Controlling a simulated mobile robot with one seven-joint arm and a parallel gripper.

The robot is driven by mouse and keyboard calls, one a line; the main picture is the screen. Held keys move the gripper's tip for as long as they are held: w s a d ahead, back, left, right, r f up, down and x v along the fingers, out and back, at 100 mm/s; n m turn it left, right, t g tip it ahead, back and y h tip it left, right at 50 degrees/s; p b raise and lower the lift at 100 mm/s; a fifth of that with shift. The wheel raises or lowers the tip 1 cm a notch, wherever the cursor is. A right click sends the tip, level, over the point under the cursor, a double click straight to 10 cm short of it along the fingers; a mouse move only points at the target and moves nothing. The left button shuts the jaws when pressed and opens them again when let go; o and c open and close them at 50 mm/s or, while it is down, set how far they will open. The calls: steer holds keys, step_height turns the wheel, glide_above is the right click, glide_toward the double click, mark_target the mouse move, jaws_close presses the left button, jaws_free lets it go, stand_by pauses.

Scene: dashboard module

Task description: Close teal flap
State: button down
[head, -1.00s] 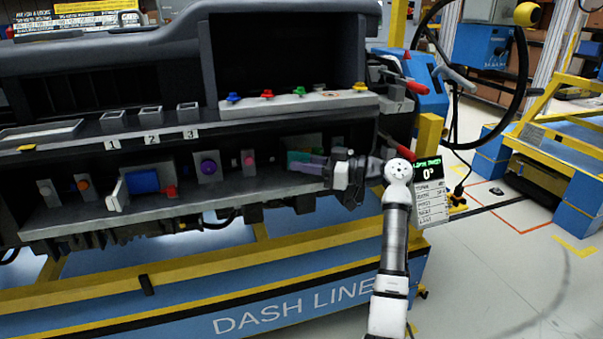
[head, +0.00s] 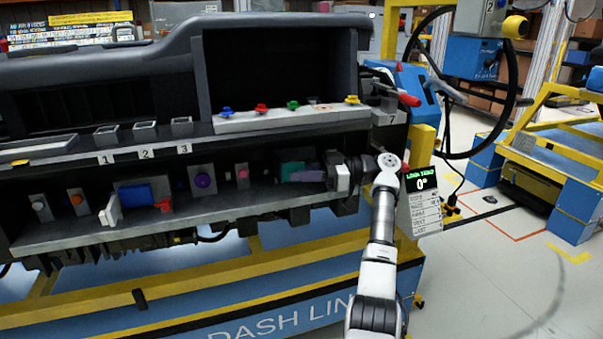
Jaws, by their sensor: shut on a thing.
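The teal flap (head: 291,171) is on the lower shelf of the dashboard module, right of the pink knob, and only a small part shows. My gripper (head: 300,176) reaches in from the right, with its grey-purple fingers at the flap. It is shut, apparently on the teal flap. The fingers hide the flap's right part, so its exact angle and the contact are hard to see.
The lower shelf (head: 150,237) also carries a purple knob (head: 203,180), a pink knob (head: 243,172), a blue block (head: 137,194) and a white lever (head: 110,211). Open floor lies to the right.

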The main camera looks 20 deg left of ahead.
steer(key=shift+s+a+f, duration=0.1)
steer(key=shift+s+f, duration=0.05)
steer(key=shift+f, duration=0.05)
steer(key=c, duration=1.3)
jaws_free()
steer(key=shift+r, duration=0.15)
steer(key=shift+r, duration=0.1)
steer(key=shift+m+t, duration=0.3)
steer(key=shift+t, duration=0.2)
